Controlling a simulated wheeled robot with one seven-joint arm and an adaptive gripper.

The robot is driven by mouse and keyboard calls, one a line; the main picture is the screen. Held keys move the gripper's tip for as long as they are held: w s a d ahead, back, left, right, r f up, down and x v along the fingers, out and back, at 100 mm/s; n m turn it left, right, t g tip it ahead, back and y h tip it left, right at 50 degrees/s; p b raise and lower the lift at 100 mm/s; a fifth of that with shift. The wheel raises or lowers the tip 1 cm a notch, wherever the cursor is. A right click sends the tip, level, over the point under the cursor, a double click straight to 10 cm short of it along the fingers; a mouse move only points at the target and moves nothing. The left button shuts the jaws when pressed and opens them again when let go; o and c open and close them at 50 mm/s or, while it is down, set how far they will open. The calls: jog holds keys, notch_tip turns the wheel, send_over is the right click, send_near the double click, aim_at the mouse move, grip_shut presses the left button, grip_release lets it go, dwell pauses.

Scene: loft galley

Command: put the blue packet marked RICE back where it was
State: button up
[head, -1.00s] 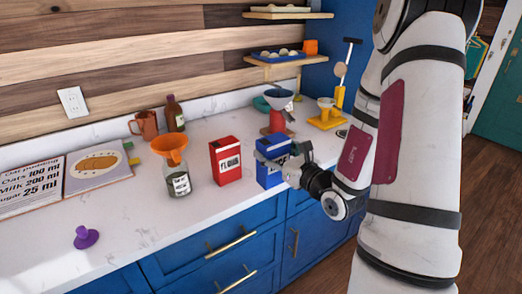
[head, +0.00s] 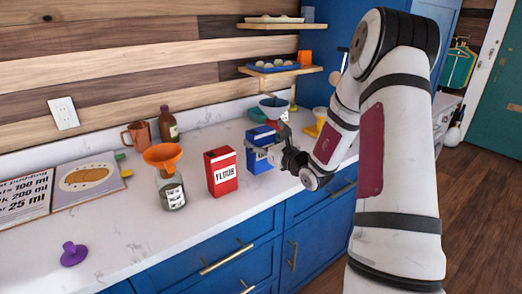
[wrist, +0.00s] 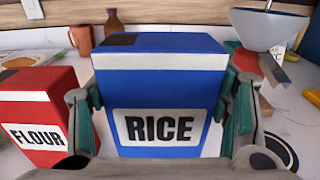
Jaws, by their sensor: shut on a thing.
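The blue RICE packet (head: 259,158) is upright over the counter, right of the red FLOUR packet. In the wrist view the packet (wrist: 165,85) fills the middle, its white RICE label facing me and a dark patch on its top. My gripper (head: 277,147) is shut on it, with a finger pad against each side in the wrist view (wrist: 160,118). The packet's bottom is hidden in the wrist view; I cannot tell whether it touches the counter.
The red FLOUR packet (head: 221,173) stands close on the left. A jar with an orange funnel (head: 172,190) is farther left. A grey-blue bowl-shaped funnel (head: 273,107) stands behind the RICE packet. A brown bottle (head: 168,125) and copper mug (head: 136,135) stand by the wall.

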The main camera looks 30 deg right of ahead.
jog(key=shift+w+d+f, duration=0.1)
jog(key=shift+w+f, duration=0.05)
jog(key=shift+f, duration=0.75)
jog(key=shift+w+f, duration=0.1)
jog(key=shift+f, duration=0.8)
jog(key=shift+f, duration=0.1)
jog(key=o, duration=1.4)
jog(key=shift+o, duration=0.2)
